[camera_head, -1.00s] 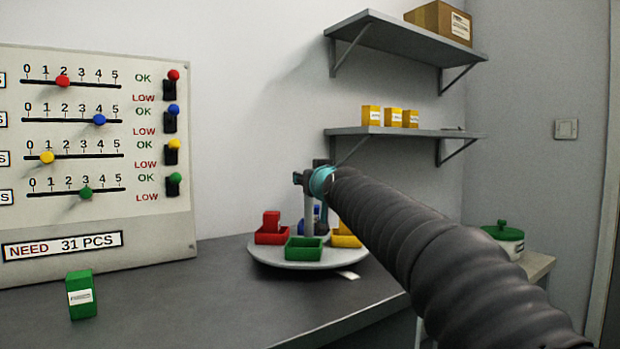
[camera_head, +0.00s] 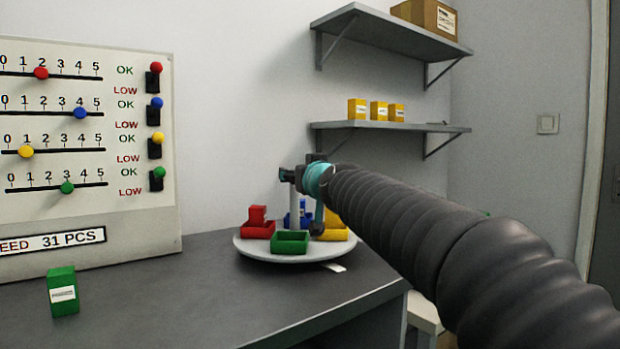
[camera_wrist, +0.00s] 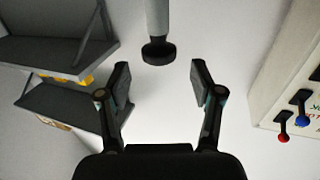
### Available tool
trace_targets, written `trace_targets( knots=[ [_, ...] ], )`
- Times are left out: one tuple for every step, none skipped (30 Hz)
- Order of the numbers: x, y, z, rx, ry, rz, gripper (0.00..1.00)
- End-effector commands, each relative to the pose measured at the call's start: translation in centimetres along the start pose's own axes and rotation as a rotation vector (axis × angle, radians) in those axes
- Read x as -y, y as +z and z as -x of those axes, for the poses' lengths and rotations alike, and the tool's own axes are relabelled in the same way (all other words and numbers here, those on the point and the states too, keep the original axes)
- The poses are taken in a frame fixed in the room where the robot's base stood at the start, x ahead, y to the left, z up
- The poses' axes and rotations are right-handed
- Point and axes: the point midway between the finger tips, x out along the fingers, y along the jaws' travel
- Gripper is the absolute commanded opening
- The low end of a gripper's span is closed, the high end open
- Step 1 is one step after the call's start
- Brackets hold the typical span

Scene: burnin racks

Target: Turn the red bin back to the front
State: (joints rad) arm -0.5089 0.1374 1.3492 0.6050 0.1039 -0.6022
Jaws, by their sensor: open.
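The red bin (camera_head: 257,231) sits at the left of a round turntable (camera_head: 270,252), with a red block (camera_head: 257,214) in it. The green bin (camera_head: 290,243) is at the front of the turntable, the yellow bin (camera_head: 335,232) at the right, and a blue bin (camera_head: 304,219) at the back, partly hidden. A grey post rises from the turntable's middle. My gripper (camera_head: 283,175) is near the top of this post. In the wrist view my gripper (camera_wrist: 158,80) is open, and the post's dark knob (camera_wrist: 158,52) shows between and just beyond the fingertips, apart from both.
A board with sliders and switches (camera_head: 85,150) stands at the left. A green box (camera_head: 62,292) stands on the dark table (camera_head: 160,300) before it. A shelf (camera_head: 390,127) with yellow boxes (camera_head: 378,110) is behind my arm. The table's front left is mostly clear.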

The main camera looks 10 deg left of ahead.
Motion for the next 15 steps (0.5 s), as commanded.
trace_targets(
  knots=[
    [0.0, 0.0, 1.0, 0.000, 0.001, -0.001, 0.66],
    [0.0, -0.1, 1.6, -0.001, 0.001, -0.002, 0.66],
    [-0.1, 0.0, 2.2, -0.001, 0.001, -0.002, 0.66],
    [-0.1, -0.1, 2.8, -0.002, 0.001, -0.001, 0.66],
    [-0.1, 0.0, 3.2, -0.001, 0.002, -0.001, 0.66],
    [-0.1, -0.1, 3.8, -0.001, 0.002, -0.001, 0.66],
    [-0.1, 0.0, 4.2, 0.000, 0.002, -0.001, 0.66],
    [-0.1, 0.0, 4.6, -0.001, 0.002, -0.001, 0.66],
    [-0.1, 0.0, 5.1, 0.000, 0.002, -0.001, 0.66],
    [-0.1, 0.0, 5.5, 0.000, 0.002, -0.001, 0.66],
    [-0.1, 0.0, 5.7, 0.000, 0.002, 0.000, 0.66],
    [-0.1, 0.0, 6.1, 0.000, 0.002, -0.001, 0.66],
    [-0.1, 0.1, 6.3, 0.001, 0.002, 0.000, 0.66],
    [-0.1, 0.1, 6.5, 0.001, 0.002, 0.000, 0.66],
    [-0.1, 0.1, 6.6, 0.001, 0.001, 0.000, 0.66]
  ],
)
